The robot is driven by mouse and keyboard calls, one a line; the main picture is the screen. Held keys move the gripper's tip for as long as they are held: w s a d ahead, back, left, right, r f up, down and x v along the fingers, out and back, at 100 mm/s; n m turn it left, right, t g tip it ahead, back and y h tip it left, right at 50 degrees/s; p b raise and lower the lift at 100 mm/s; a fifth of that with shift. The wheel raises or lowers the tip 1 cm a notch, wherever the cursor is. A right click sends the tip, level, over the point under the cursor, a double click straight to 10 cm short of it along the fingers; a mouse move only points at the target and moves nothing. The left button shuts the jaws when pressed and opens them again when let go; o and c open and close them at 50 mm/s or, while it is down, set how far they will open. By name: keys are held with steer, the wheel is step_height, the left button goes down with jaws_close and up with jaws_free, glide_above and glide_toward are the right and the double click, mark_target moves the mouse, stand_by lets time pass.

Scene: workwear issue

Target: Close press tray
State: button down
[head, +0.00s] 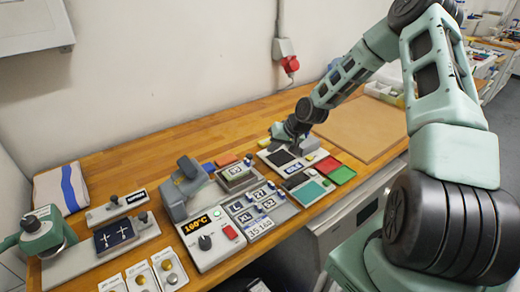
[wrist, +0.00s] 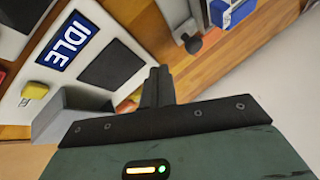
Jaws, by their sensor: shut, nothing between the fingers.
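My gripper (head: 284,138) is over the back of the bench near a flat pale unit with a black pad (head: 281,158). In the wrist view its dark fingers (wrist: 158,86) are together, with nothing between them. Beside them is a pale panel with a blue IDLE label (wrist: 68,41), a black pad (wrist: 112,63) and a yellow button (wrist: 35,90). A grey press-like machine (head: 180,195) stands mid-bench, left of my gripper, behind a control box reading 160°C (head: 197,225). I cannot tell for sure which part is the press tray or how far out it is.
Size-marked keys (head: 258,205) and a small raised block (head: 237,174) lie between the machine and my gripper. A tan board (head: 365,130) lies right. A green machine (head: 45,232) stands far left.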

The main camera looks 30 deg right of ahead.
mark_target(229, 171)
steer(key=shift+x, duration=0.95)
steer(key=shift+w+a+r+p, duration=0.1)
steer(key=shift+w+a+p, duration=0.1)
steer(key=shift+a+p, duration=0.3)
steer(key=shift+w+a+r+p, duration=0.1)
steer(key=shift+w+a+p, duration=0.15)
steer(key=shift+a, duration=0.45)
steer(key=shift+w+a+f+p, duration=0.3)
steer(key=shift+a, duration=0.25)
steer(key=a+b, duration=0.2)
steer(key=a, duration=0.4)
steer(key=a+b, duration=0.1)
steer(key=a, duration=0.5)
steer(key=shift+s+a+f+b, duration=0.1)
steer(key=shift+s+a+b, duration=0.1)
steer(key=shift+a+b, duration=0.2)
steer(key=shift+s+a, duration=0.1)
steer(key=shift+a, duration=0.2)
